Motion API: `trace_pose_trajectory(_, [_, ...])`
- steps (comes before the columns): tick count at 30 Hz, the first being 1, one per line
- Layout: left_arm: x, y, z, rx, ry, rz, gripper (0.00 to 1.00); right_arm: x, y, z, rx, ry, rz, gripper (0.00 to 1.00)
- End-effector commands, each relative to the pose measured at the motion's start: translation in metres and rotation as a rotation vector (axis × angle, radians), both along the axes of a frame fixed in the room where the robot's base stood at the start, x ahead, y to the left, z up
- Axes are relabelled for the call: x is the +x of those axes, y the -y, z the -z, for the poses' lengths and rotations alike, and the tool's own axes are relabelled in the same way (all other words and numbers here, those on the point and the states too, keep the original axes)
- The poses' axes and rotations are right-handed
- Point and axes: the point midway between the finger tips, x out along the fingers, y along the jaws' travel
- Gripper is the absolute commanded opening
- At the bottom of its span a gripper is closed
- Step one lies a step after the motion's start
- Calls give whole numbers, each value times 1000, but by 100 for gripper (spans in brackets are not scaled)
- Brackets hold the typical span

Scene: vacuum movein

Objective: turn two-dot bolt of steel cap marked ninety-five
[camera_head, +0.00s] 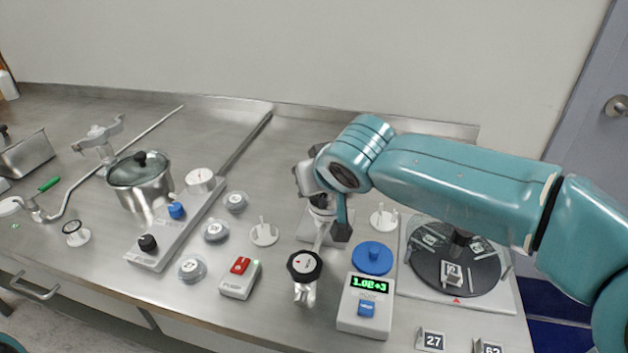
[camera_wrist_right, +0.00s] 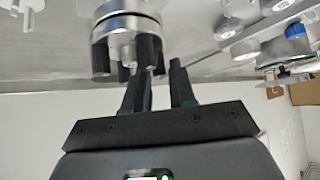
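A round steel cap (camera_wrist_right: 124,24) with several black bolts (camera_wrist_right: 150,48) on it fills the upper left of the right wrist view. In the head view a steel fitting (camera_head: 321,203) stands right beside my right gripper (camera_head: 341,228), partly hidden by the arm. My right gripper's two dark fingers (camera_wrist_right: 160,82) are apart in the wrist view. The left finger is close to a black bolt; I cannot tell if they touch. Nothing shows clearly between the fingers. The cap's ninety-five mark and the bolts' dots are not readable. My left gripper is out of view.
A round dark plate (camera_head: 425,268) lies under my right arm. A lidded pot (camera_head: 140,182) and a valve bar (camera_head: 165,245) are left. The back bench is mostly clear.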

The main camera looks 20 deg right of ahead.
Motion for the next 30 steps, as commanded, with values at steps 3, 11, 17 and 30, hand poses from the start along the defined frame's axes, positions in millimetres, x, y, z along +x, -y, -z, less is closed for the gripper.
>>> trace_pose_trajectory(3, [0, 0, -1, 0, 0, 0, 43, -2, 1, -4, 0, 2, 0, 26])
trace_pose_trajectory(11, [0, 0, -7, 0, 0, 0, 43, -38, 2, -42, 2, 8, -1, 26])
trace_pose_trajectory(17, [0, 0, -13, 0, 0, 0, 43, -76, 3, -80, 2, 6, -3, 26])
trace_pose_trajectory(30, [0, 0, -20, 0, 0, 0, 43, -115, 5, -116, -1, 0, -1, 26])
